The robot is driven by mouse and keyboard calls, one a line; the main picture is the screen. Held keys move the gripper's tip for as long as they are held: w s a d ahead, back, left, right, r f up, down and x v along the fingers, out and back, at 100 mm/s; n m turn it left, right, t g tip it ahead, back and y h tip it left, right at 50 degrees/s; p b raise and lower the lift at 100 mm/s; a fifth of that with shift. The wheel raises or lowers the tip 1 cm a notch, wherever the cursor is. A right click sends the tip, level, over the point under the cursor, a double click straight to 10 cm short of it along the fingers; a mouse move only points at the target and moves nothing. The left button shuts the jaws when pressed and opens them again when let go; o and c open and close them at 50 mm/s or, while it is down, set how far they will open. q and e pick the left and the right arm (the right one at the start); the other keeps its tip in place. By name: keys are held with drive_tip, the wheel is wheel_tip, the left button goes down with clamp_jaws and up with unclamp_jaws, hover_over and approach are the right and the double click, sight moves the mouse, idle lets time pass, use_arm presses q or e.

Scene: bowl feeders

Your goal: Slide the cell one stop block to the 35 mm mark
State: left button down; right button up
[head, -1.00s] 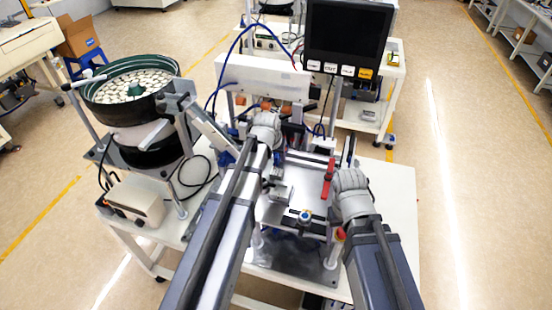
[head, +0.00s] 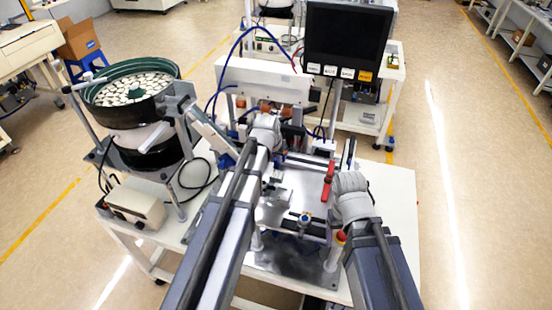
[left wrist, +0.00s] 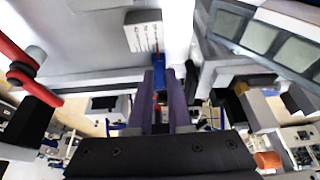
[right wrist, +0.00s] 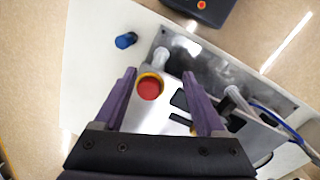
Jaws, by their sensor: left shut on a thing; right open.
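In the left wrist view my left gripper (left wrist: 160,98) is shut on a narrow blue piece (left wrist: 161,72), which looks like the stop block. A small white plate (left wrist: 144,36) with dark marks stands just beyond it, with a thin red line at its lower edge. The marks are too small to read. In the head view the left wrist (head: 265,130) is over the back of the fixture, and its fingers and the block are hidden. My right gripper (right wrist: 160,85) is open and empty, above a red button with a yellow collar (right wrist: 149,88).
A red handle (head: 328,182) stands on the fixture between the arms. The bowl feeder (head: 130,90) is at the left and a dark screen (head: 345,38) at the back. A blue cylinder (right wrist: 126,40) is on the white table. The table's right edge is clear.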

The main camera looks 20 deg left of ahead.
use_arm(q)
drive_tip(key=shift+d, duration=0.1)
idle(0.7)
drive_tip(key=shift+d, duration=0.7)
drive_tip(key=c, duration=0.8)
unclamp_jaws()
drive_tip(key=shift+c, duration=0.2)
drive_tip(key=shift+r, duration=0.1)
drive_tip(key=p+v, duration=0.7)
drive_tip(key=shift+r, duration=0.3)
drive_tip(key=shift+s, duration=0.15)
